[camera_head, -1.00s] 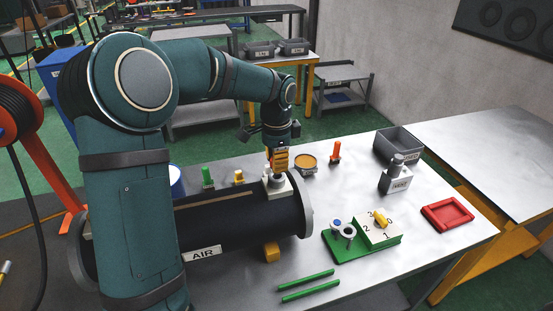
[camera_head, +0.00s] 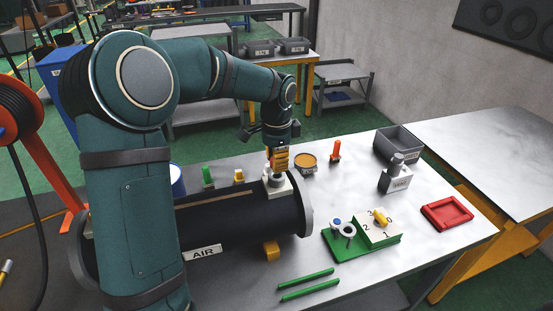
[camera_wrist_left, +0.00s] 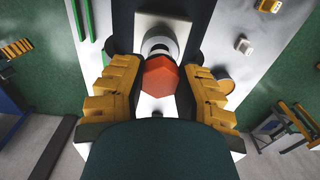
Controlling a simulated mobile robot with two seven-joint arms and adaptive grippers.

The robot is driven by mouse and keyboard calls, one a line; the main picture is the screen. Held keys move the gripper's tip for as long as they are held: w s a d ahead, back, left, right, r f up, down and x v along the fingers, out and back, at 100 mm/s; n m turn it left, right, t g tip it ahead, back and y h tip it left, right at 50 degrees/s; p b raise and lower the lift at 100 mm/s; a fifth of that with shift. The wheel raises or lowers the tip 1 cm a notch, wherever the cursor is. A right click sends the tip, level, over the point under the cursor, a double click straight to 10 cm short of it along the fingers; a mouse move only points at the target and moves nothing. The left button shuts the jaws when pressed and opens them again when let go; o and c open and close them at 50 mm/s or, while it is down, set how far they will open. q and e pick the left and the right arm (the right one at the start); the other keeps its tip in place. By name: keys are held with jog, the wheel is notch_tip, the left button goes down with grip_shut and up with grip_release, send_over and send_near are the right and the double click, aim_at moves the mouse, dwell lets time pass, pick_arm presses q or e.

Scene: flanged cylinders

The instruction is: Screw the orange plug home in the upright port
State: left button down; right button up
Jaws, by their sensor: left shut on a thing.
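My left gripper (camera_head: 278,160) points down over the upright port (camera_head: 276,183), a pale round collar on a white block on top of the dark cylinder. In the left wrist view its yellow fingers (camera_wrist_left: 160,88) stand on either side of the orange plug (camera_wrist_left: 160,78), whose hexagonal head shows. The gripper is shut on the plug. The plug is in line with the port (camera_wrist_left: 159,44); its lower end is hidden, so I cannot tell how deep it sits. My right gripper is not in view.
The dark cylinder (camera_head: 245,222) with an AIR label lies across the table. Green (camera_head: 207,177), yellow (camera_head: 239,177) and orange-red (camera_head: 335,150) pieces stand behind it. A green block stand (camera_head: 345,246), green rods (camera_head: 305,285) and a red tray (camera_head: 447,214) lie in front and right.

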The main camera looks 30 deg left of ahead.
pick_arm(q)
jog(key=shift+f+b, duration=0.75)
jog(key=shift+f, duration=0.55)
dwell(0.4)
jog(key=c, duration=0.7)
grip_release()
jog(key=shift+r+p, duration=2.95)
jog(key=shift+r, duration=0.6)
